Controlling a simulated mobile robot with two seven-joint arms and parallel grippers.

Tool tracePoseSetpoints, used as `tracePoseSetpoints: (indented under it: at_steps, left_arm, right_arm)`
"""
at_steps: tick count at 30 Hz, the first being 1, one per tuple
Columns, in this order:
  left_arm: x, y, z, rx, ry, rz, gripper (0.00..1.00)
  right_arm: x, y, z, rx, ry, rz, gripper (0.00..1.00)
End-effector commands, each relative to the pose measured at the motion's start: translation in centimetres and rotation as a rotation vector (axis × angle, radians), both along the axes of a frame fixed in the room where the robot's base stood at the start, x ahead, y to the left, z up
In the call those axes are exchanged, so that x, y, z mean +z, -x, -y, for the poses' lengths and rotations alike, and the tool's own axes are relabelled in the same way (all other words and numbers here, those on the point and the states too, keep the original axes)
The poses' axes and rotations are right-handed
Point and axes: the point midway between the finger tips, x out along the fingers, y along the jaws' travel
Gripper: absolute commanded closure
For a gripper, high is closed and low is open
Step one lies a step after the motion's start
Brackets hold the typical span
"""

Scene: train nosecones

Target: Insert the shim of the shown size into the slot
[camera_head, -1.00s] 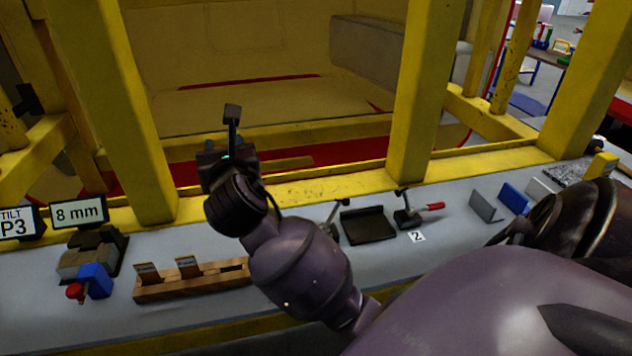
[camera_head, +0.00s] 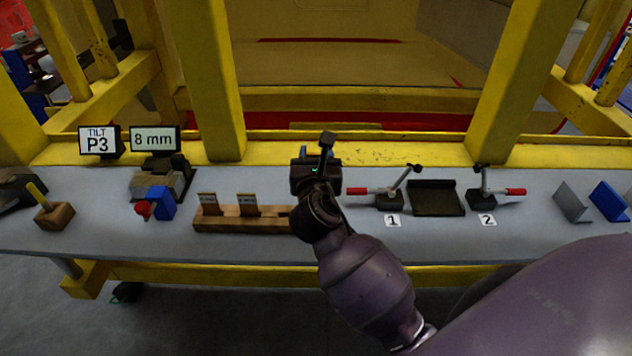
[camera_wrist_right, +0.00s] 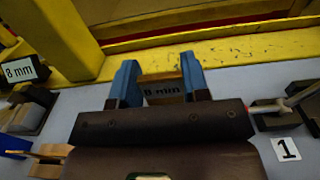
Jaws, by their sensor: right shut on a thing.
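My right gripper (camera_wrist_right: 160,80) is shut on a shim (camera_wrist_right: 163,92) marked with what reads as 8 mm, seen between its blue fingers in the right wrist view. In the head view the right gripper (camera_head: 316,156) is over the bench, just right of the wooden rack, and hides the shim. The wooden rack (camera_head: 230,224) holds two brown labelled shims (camera_head: 248,207). A sign (camera_head: 154,139) reads 8 mm. I cannot make out a slot clearly. My left gripper is out of view.
Clamps numbered 1 (camera_head: 388,200) and 2 (camera_head: 482,200) flank a black tray (camera_head: 436,198). A P3 tilt sign (camera_head: 99,141) and a wooden block with a yellow peg (camera_head: 53,215) are left. Yellow posts (camera_head: 222,80) rise behind the bench.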

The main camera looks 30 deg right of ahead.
Motion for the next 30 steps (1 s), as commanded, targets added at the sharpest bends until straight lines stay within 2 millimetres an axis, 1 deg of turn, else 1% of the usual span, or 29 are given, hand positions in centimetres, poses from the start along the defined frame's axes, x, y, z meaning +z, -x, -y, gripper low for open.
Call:
tracePoseSetpoints:
  at_steps: [5, 12, 15, 18, 26, 30]
  left_arm:
    - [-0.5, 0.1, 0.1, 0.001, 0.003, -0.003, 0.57]
    - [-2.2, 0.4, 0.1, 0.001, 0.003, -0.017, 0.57]
    - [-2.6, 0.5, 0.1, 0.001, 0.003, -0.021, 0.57]
    - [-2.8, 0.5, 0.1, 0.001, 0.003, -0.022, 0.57]
    - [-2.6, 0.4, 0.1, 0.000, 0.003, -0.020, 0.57]
    - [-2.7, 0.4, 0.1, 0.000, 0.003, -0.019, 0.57]
  right_arm:
    - [-1.1, 0.0, 0.0, -0.001, 0.001, 0.001, 0.89]
    - [-5.0, 0.0, 0.0, 0.000, 0.002, -0.003, 0.89]
    - [-6.0, 0.0, 0.0, -0.001, 0.000, -0.001, 0.89]
    - [-6.3, 0.0, 0.0, 0.000, 0.001, 0.001, 0.89]
    - [-6.2, 0.0, 0.0, 0.000, 0.002, 0.003, 0.89]
    - [-6.6, 0.0, 0.0, 0.001, 0.002, 0.001, 0.89]
